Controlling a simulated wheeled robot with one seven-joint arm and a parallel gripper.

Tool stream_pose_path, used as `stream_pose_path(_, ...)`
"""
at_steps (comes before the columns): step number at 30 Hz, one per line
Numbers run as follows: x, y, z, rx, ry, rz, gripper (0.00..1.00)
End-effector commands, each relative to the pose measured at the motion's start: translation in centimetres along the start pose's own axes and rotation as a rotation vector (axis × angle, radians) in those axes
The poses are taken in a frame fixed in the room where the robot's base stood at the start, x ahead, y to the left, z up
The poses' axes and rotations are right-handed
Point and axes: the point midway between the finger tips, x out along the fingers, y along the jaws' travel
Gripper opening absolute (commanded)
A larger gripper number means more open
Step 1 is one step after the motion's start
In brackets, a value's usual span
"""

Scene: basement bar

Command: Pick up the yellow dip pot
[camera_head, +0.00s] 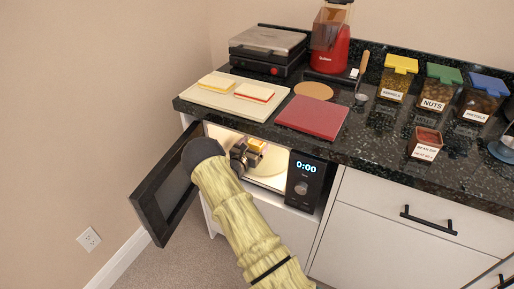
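A small yellow object (256,145), seemingly the yellow dip pot, is inside the open microwave (272,184), on its pale floor. My gripper (247,153) reaches in through the microwave's opening and is right at the yellow object. The fingers are dark and small in the view and partly cover the object. I cannot tell whether they touch it or are closed on it. My pale yellow sleeved arm hides part of the opening.
The microwave door (168,195) stands open at the left, close to my arm. Above is the dark counter (372,135) with a red board (312,116), a bread board (222,103), a small red-brown dip pot (426,143), labelled jars and a sandwich press (268,47).

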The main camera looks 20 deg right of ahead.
Motion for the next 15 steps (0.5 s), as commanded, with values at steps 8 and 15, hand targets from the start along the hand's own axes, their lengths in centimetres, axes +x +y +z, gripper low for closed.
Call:
stream_pose_path(8, 2.1, 0.0, 0.0, 0.001, 0.0, 0.001, 0.82)
stream_pose_path(15, 2.0, 0.0, 0.0, 0.0, 0.0, 0.0, 0.82)
